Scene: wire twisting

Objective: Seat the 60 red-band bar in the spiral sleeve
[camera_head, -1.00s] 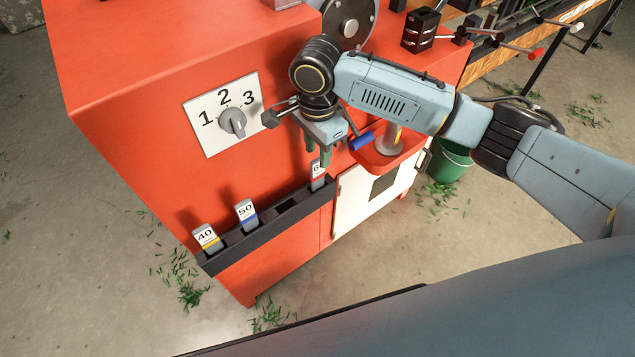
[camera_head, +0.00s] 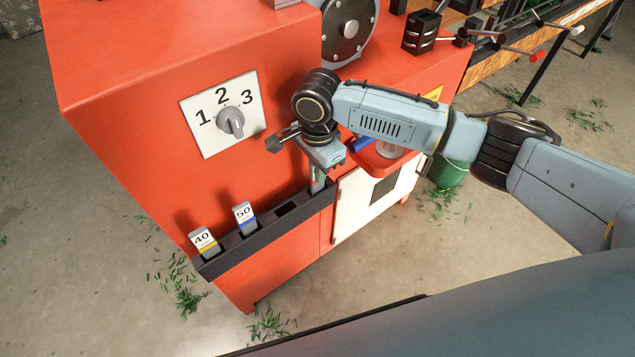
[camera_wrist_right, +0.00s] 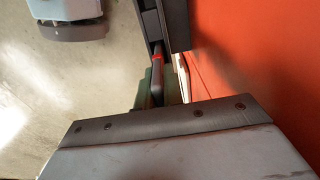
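The red-band bar (camera_wrist_right: 158,50) stands at the right end of the dark rack on the red machine, mostly hidden by my right gripper in the head view. Its red band shows in the right wrist view. My right gripper (camera_head: 317,182) points down over that bar; in the right wrist view the greenish fingers (camera_wrist_right: 150,90) are at the bar's sides. Whether they press on it I cannot tell. I cannot pick out the spiral sleeve with certainty. My left gripper is not in view.
The rack (camera_head: 262,236) also holds the 40 bar (camera_head: 203,242) and the 50 bar (camera_head: 244,217), with an empty slot beside them. A dial (camera_head: 231,122) marked 1, 2, 3 is above. A black slotted block (camera_head: 422,33) stands on top. A green bucket (camera_head: 447,172) stands right.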

